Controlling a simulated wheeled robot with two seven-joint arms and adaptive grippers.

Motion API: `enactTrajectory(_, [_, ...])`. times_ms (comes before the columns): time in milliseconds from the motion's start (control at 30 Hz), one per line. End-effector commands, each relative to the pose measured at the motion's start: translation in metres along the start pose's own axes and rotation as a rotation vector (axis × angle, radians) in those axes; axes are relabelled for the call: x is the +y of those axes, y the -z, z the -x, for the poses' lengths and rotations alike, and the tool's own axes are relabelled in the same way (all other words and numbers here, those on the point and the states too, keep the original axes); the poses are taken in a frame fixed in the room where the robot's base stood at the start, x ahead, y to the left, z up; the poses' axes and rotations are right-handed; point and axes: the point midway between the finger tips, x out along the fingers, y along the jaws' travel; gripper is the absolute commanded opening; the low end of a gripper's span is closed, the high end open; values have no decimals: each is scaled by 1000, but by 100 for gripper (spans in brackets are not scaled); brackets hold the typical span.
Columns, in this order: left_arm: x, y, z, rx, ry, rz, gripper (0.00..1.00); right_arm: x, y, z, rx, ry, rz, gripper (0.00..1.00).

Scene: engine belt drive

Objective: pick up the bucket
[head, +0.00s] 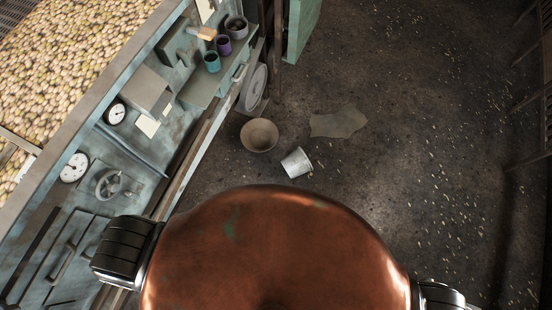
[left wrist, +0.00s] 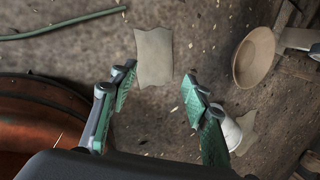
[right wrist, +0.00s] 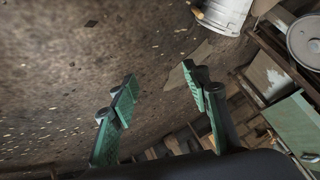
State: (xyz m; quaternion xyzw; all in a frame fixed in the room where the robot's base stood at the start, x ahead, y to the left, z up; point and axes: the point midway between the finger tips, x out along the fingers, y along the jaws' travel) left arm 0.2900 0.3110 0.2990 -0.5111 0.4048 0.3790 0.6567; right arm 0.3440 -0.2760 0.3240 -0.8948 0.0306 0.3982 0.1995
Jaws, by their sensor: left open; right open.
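The small white bucket (head: 296,163) is on the dark floor in front of my copper body in the head view; I cannot tell whether it stands upright or leans. In the left wrist view the bucket (left wrist: 232,134) is partly hidden behind the right-hand finger. In the right wrist view the bucket (right wrist: 222,13) is at the top edge, cut off, with a wooden grip on its handle. My left gripper (left wrist: 160,88) is open and empty, above the floor near the bucket. My right gripper (right wrist: 160,84) is open and empty, apart from the bucket. Neither gripper shows in the head view.
A tan bowl (head: 259,135) lies beside the bucket, and a flat brownish sheet (head: 338,121) lies beyond it. A long workbench (head: 150,185) with gauges, a handwheel and cups runs along the left. The floor on the right is mostly clear, with scattered bits.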

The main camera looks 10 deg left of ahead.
Motion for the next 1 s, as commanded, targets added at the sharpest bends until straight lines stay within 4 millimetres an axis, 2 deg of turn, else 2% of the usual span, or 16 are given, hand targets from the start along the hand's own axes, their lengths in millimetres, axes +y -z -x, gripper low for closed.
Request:
enactTrajectory(33, [-5, 7, -28, -7, 18, -126, 44, -1, -3, -27, 36, 16, -42, 44])
enactTrajectory(200, [-50, 22, -70, -61, 93, -591, 44, -23, 21, -80, 163, 68, -206, 44])
enactTrajectory(467, [-107, 55, -129, -201, 169, -1286, 44, -50, 36, -148, 291, 126, -476, 44])
enactTrajectory(667, [-142, 86, -168, -354, 186, -1802, 44, -66, 26, -196, 326, 147, -695, 44])
enactTrajectory(800, [-160, 111, -193, -483, 171, -2148, 44, -79, 9, -228, 316, 148, -850, 44])
enactTrajectory(1000, [-182, 142, -217, -676, 114, -2557, 44, -97, -16, -262, 268, 137, -1038, 44])
